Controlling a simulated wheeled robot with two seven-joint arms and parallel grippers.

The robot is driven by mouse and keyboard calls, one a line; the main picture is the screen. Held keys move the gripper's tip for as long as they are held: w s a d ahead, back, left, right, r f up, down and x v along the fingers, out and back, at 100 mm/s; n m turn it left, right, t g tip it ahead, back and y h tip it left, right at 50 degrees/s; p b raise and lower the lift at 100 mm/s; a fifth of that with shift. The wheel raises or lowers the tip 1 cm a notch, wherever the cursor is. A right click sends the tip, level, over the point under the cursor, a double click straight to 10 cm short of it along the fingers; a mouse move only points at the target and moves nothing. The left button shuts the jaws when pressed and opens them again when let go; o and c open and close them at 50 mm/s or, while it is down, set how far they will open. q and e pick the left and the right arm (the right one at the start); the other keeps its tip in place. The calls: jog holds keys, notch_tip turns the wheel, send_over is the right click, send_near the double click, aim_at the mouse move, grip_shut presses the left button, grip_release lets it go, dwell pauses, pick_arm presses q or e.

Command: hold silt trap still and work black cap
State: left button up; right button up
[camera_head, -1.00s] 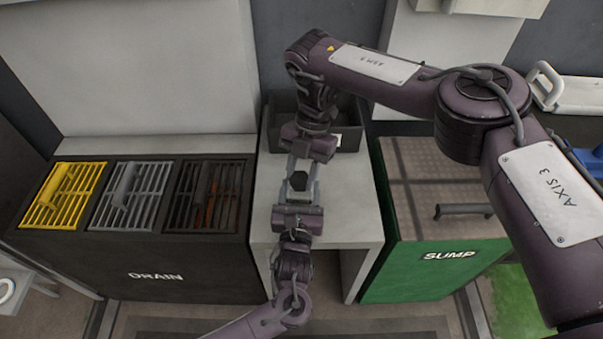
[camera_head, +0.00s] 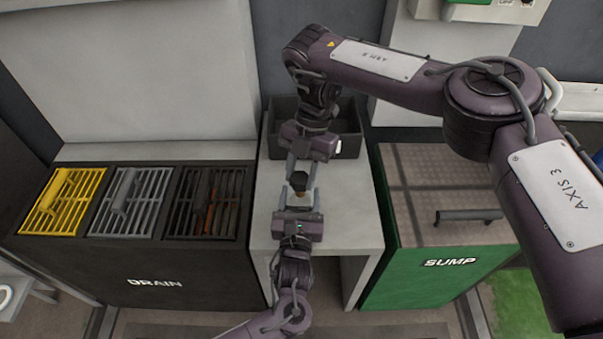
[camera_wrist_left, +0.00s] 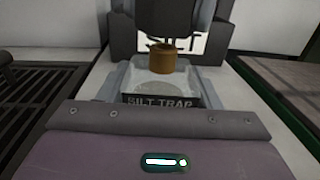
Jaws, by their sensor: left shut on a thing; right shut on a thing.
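The silt trap (camera_wrist_left: 163,100) shows in the left wrist view, with its name on a dark front band and a brass-coloured neck (camera_wrist_left: 162,60) standing bare on top. My left gripper (camera_head: 299,208) is shut on it, with a finger on each side. My right gripper (camera_head: 302,174) comes from the far side, shut on the black cap (camera_head: 299,181). In the head view the cap is just beyond the brass neck, and the neck shows between the two grippers. The dark shape at the top of the left wrist view is not clear enough to name.
A dark open bin (camera_head: 346,143) stands behind on the grey bench (camera_head: 345,215). The drain unit (camera_head: 150,262) with yellow, grey and dark grates is at left. The green sump box (camera_head: 440,262) with a black handle is at right. My right arm spans the right side.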

jog(key=shift+r, duration=2.5)
pick_arm(q)
jog(key=o, duration=1.4)
jog(key=shift+o, duration=0.2)
jog(key=shift+s, duration=0.1)
jog(key=s+a, duration=0.1)
jog(key=s, duration=1.1)
